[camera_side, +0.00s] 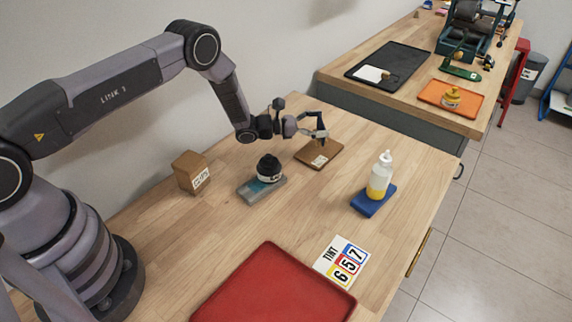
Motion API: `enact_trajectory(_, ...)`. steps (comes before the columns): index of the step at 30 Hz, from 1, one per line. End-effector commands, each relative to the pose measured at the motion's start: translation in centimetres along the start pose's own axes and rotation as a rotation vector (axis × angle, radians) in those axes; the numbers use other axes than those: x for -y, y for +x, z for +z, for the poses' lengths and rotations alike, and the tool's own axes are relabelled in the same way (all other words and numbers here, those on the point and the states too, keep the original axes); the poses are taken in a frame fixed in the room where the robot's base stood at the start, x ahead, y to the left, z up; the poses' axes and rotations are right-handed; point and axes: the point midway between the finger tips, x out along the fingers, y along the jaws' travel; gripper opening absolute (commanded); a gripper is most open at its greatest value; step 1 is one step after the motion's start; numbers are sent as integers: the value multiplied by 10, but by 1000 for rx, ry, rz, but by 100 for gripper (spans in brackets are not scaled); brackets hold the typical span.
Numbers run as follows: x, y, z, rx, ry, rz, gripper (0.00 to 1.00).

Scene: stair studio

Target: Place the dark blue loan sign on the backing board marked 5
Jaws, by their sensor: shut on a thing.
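My gripper (321,134) is at the back of the near table, above a brown board (327,150) with a small white label. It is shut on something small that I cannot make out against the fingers. I cannot pick out a dark blue loan sign. A grey-blue board (246,191) lies under a black jar (269,168). A blue board (370,205) lies under a white bottle with yellow contents (380,177). I cannot read a 5 on any board.
A red tray (272,255) lies at the front. A small brown box (191,172) with a label stands at the left, near the wall. A second table behind holds a black tray (410,60) and an orange tray (432,104).

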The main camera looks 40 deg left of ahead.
Motion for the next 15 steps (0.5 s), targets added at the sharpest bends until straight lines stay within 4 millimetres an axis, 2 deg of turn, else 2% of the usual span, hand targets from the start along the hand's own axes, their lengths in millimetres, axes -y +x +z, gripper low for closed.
enact_trajectory(7,-2,3,-32,-2,0,0,59)
enact_trajectory(15,-2,3,-35,-1,2,0,59)
